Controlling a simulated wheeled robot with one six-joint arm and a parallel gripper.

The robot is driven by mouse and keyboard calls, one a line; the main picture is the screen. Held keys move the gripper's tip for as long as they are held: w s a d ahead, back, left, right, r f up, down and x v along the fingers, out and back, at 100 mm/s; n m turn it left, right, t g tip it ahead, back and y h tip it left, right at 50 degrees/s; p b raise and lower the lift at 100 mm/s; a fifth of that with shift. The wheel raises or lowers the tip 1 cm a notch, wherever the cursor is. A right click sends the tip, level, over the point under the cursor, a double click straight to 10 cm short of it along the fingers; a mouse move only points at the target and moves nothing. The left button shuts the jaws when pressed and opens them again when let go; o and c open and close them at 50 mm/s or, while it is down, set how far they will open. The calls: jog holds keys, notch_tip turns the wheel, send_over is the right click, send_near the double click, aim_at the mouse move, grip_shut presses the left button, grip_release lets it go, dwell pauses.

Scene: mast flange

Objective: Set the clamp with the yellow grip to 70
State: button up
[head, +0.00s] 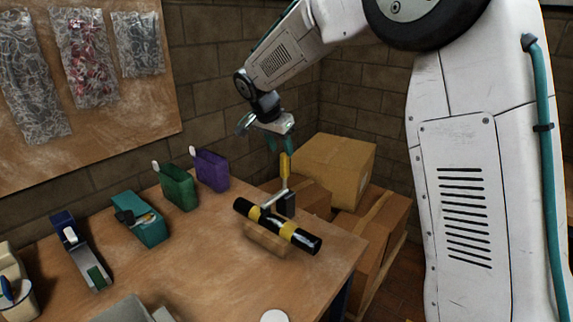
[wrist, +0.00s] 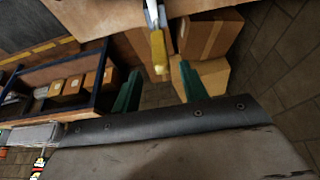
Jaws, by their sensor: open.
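The yellow grip (head: 285,167) tops a pale metal lever that stands up, slightly tilted, beside a black cylinder with yellow bands (head: 263,221). The cylinder lies on a wooden block (head: 266,240) near the bench's right end. My gripper (head: 279,145) is open, with its teal fingers pointing down just above the grip. In the wrist view the yellow grip (wrist: 159,52) appears between the two spread fingers (wrist: 160,70). I cannot tell whether they touch it. No scale or number is readable in either view.
The bench (head: 200,270) also holds a purple holder (head: 210,170), a green holder (head: 178,188), a teal tool (head: 139,219) and a tape dispenser (head: 82,252). Cardboard boxes (head: 333,168) stand behind the bench's right end. A brick wall is behind.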

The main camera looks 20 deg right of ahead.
aim_at(286, 164)
jog(key=x, duration=0.8)
jog(key=shift+w, duration=0.15)
grip_shut()
